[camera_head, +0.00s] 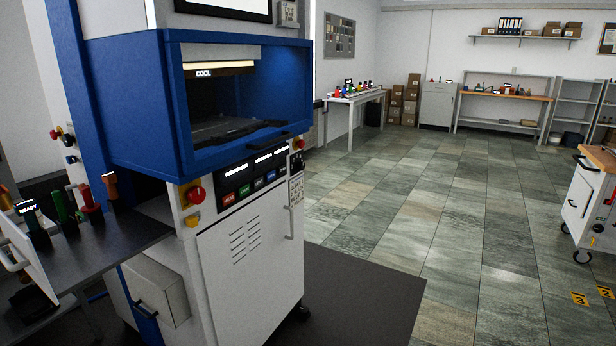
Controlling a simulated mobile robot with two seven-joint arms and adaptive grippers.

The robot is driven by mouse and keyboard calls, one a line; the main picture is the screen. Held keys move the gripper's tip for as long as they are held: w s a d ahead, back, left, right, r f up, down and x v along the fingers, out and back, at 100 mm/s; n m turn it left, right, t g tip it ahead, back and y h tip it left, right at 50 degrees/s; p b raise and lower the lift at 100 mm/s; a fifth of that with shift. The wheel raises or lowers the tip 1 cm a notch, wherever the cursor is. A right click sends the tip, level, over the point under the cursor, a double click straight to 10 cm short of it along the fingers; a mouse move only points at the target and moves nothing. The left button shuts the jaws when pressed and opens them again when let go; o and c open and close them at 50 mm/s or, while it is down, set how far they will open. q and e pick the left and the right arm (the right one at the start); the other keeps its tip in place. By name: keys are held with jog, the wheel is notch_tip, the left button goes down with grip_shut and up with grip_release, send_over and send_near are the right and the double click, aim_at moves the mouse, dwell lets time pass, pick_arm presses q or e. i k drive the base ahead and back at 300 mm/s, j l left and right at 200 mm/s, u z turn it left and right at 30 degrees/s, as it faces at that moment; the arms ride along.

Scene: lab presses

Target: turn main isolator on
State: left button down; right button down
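A blue and white press (235,120) stands at the left, its lit window reading "COOL". A red knob (195,194) on a yellow backing sits at the left of its front control strip. A small yellow part (192,221) is just below it. Another red control (299,144) is at the strip's right end. I cannot tell for certain which control is the main isolator, nor read any switch position. Neither of my grippers is in view.
A dark side bench (110,245) with coloured-handled tools and a "READY" display is at the left. A dark mat (370,295) lies by the press. The tiled floor (430,200) is open to the right. A white cart (590,200) stands at the right edge.

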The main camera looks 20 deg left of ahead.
aim_at(196, 195)
jog(key=u, duration=1.4)
